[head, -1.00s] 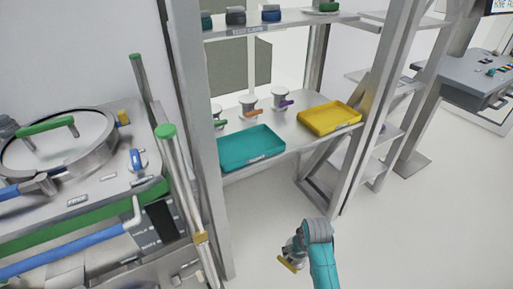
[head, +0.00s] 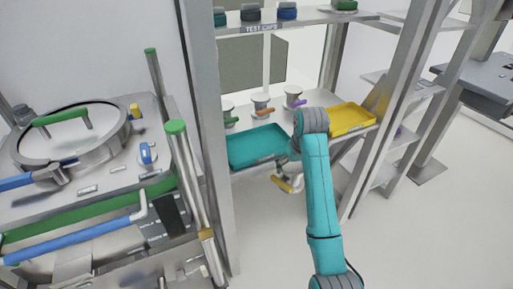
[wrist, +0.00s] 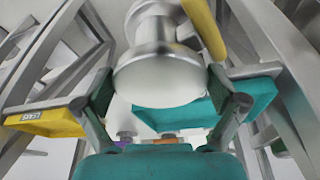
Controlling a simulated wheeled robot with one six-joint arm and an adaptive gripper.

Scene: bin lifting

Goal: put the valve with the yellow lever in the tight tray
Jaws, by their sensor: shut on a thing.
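The valve with the yellow lever (head: 290,184) is in my gripper, in front of the shelf and just below the teal tray's front edge in the head view. In the wrist view its metal body (wrist: 160,70) fills the space between the fingers of my gripper (wrist: 166,92), with the yellow lever (wrist: 203,28) at its upper right. My gripper is shut on it. A teal tray (head: 262,147) and a yellow tray (head: 352,118) lie on the shelf; both look empty.
Three valves with green (head: 230,119), orange (head: 263,108) and purple (head: 295,100) levers stand behind the trays. An upper shelf (head: 262,27) with several caps hangs above. A metal post (head: 208,120) and a vessel bench (head: 75,180) are at left.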

